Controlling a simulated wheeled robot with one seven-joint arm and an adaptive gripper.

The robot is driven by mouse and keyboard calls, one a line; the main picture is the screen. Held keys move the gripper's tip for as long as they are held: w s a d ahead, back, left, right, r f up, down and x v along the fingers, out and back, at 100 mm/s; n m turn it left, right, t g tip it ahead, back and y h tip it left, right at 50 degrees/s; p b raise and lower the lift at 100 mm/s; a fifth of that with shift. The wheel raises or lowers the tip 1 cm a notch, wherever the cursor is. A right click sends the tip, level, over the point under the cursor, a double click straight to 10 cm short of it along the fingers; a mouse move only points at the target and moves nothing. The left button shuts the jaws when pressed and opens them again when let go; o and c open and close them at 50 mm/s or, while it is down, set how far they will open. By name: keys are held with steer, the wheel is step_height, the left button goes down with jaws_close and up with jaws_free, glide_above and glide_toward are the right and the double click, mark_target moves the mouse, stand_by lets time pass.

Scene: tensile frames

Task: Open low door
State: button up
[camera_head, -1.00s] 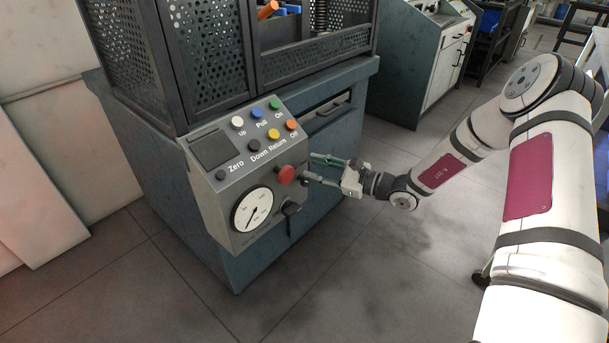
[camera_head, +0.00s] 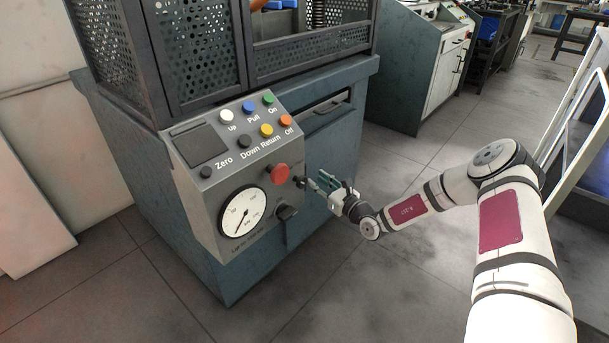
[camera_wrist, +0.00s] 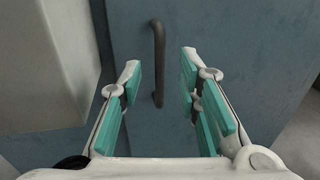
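The low door (camera_head: 325,150) is a blue-grey panel on the front of the machine, beside and behind the control box. It looks shut. In the wrist view the door (camera_wrist: 215,30) fills most of the picture, with a dark vertical bar handle (camera_wrist: 158,55) on it. My gripper (camera_head: 318,184) is in front of the door, right of the red button. In the wrist view my gripper (camera_wrist: 160,75) is open, with teal-padded fingers on either side of the handle's lower part. No contact with the handle shows. In the head view, the gripper and control box largely hide the handle.
The control box (camera_head: 190,180) with its gauge and red button (camera_head: 279,173) juts out left of my gripper; its pale side (camera_wrist: 45,60) shows in the wrist view. A drawer handle (camera_head: 330,107) is above the door. Floor (camera_head: 400,280) in front is clear.

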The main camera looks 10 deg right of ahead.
steer(key=b+x, duration=0.2)
steer(key=x, duration=0.5)
steer(key=shift+w+a, duration=0.15)
steer(key=shift+w, duration=0.15)
jaws_close()
